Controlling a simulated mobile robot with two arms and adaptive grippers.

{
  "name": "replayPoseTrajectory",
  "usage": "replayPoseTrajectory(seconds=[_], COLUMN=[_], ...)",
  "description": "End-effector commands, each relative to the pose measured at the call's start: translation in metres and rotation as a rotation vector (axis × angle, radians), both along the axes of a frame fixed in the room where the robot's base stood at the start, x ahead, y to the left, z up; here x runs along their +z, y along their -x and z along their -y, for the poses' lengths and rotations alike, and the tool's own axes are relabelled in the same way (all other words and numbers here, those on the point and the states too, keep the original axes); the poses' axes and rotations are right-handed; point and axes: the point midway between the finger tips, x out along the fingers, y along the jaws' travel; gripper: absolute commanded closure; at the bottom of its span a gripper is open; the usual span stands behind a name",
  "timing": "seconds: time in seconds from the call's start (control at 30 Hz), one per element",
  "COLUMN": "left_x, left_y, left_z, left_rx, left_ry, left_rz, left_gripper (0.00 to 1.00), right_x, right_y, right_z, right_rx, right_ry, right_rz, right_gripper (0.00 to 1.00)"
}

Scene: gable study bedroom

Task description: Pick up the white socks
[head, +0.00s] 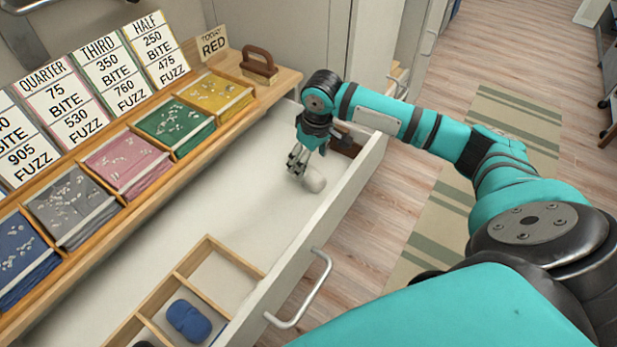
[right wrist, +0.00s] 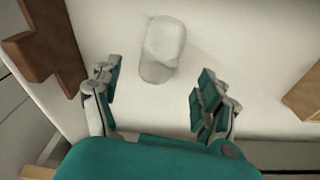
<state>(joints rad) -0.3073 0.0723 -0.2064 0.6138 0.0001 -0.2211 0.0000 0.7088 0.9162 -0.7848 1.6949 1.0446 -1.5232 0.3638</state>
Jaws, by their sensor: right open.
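The white socks (head: 316,182) are a small rolled bundle on the white floor of the open drawer (head: 215,190), near its far right end. In the right wrist view the bundle (right wrist: 163,48) lies ahead of the fingertips, roughly between their lines. My right gripper (head: 299,160) reaches down into the drawer just beside the socks. It is open and empty, and its two fingers (right wrist: 157,92) stand apart in the right wrist view. In the head view I cannot tell whether a finger touches the bundle. My left gripper is not in view.
A wooden divider (head: 208,240) in the near drawer end holds a blue bundle (head: 188,320). A brown wooden piece (right wrist: 47,45) is left of the socks in the wrist view. The drawer's front wall and handle (head: 300,300) are below my right arm. Colored fabric trays (head: 125,160) line the desk.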

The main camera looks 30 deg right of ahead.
Motion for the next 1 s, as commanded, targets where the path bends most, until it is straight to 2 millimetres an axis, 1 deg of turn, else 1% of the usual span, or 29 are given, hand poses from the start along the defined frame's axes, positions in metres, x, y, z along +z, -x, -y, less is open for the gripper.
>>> replayPoseTrajectory(seconds=[0.03,0.1,0.23,0.4,0.5,0.63,0.83,1.0], left_x=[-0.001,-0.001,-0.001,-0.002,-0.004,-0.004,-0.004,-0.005], left_y=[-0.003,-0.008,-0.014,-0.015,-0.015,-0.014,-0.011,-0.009], left_z=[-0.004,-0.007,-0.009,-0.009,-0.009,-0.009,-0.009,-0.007], left_rx=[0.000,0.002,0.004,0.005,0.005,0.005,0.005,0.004], left_ry=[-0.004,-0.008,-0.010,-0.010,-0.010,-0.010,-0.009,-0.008], left_rz=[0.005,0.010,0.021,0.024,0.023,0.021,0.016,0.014], left_gripper=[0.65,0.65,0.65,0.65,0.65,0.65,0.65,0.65], right_x=[-0.005,-0.009,-0.018,-0.045,-0.057,-0.063,-0.063,-0.063], right_y=[-0.001,-0.002,-0.001,0.000,-0.003,-0.004,-0.004,-0.004], right_z=[0.000,0.000,0.000,0.001,0.001,0.001,0.001,0.001], right_rx=[-0.001,-0.001,-0.001,-0.001,-0.001,0.001,0.001,0.000], right_ry=[0.001,0.001,0.001,0.001,0.001,0.002,0.002,0.002], right_rz=[-0.001,0.001,-0.001,-0.003,0.000,0.000,0.001,0.001], right_gripper=[0.23,0.23,0.23,0.23,0.23,0.23,0.23,0.45])
